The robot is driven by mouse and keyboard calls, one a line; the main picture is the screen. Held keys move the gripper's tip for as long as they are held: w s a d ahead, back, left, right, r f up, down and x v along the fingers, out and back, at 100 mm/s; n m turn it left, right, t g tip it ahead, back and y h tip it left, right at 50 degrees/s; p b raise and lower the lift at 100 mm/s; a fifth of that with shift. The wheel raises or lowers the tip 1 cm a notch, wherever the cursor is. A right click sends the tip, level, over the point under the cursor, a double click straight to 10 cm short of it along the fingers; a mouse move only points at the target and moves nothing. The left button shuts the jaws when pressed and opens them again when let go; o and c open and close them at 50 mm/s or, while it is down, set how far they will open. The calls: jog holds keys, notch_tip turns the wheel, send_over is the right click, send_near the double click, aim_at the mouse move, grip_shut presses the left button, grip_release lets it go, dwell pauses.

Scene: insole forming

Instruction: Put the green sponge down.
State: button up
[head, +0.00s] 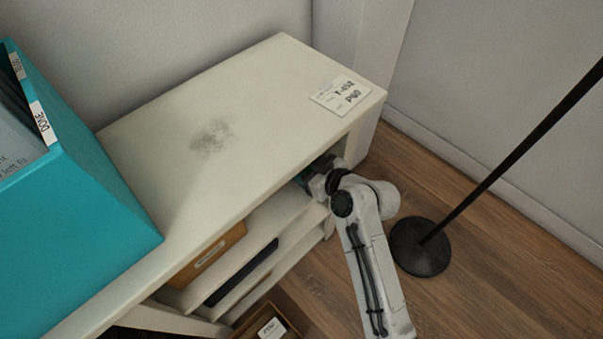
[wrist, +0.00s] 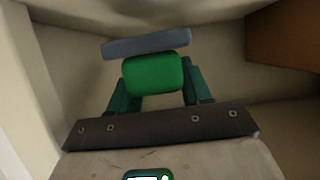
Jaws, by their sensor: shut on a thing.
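The green sponge (wrist: 155,75) shows in the wrist view, held between the two teal fingers of my gripper (wrist: 157,82). A grey-blue slab (wrist: 146,44) lies against its far side; I cannot tell if it is part of the sponge. Pale shelf surfaces surround them. In the head view my gripper (head: 312,174) reaches into the right end of the white shelf unit (head: 240,100), below its top board. There the sponge is hidden by the board and my arm. I cannot tell if the sponge touches the shelf.
The top board has a dark smudge (head: 211,138) and label cards (head: 342,94). A teal box (head: 90,210) stands at left. An orange-brown item (head: 208,254) and dark blue item (head: 242,272) fill lower compartments. A black pole base (head: 420,247) stands right of my arm.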

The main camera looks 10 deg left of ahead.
jog(key=shift+w+a+f, duration=0.1)
jog(key=shift+w+a, duration=0.05)
jog(key=shift+a, duration=0.05)
notch_tip(320, 180, down, 4)
jog(key=shift+r+b, duration=0.25)
jog(key=shift+b, duration=0.55)
jog(key=shift+r, duration=0.1)
jog(key=o, duration=1)
jog(key=shift+o, duration=0.2)
jog(key=shift+d+r, duration=0.1)
jog(key=p+v, duration=0.3)
jog(key=v, duration=0.9)
